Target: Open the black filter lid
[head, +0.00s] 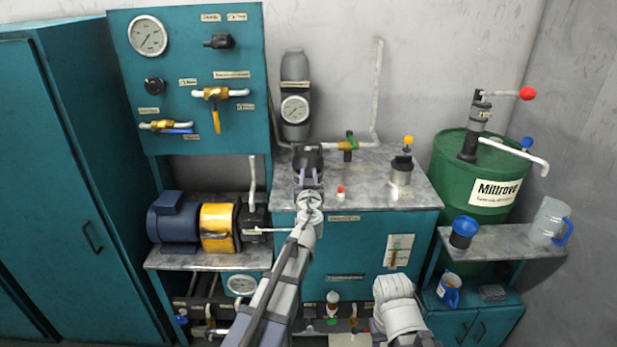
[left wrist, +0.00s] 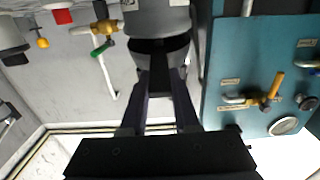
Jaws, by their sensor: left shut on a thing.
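The filter is a grey cylinder (head: 295,70) with a round gauge on its front, fixed to the wall behind the steel tank top. Its black lid (left wrist: 158,46) shows in the left wrist view as a dark band at the end of the grey body. My left gripper (head: 308,160) is in front of and just below the filter in the head view. In the left wrist view its two dark fingers (left wrist: 165,75) are shut on the black lid. The fingers partly hide the lid. My right gripper is not in view; only part of my right arm shows at the lower right.
A green-handled valve (head: 348,145) and pipe are right of the filter. A small red-topped part (head: 340,192) and a yellow-topped breather (head: 402,168) stand on the tank top. A teal valve panel (head: 190,85) is at left, a green drum (head: 470,170) at right.

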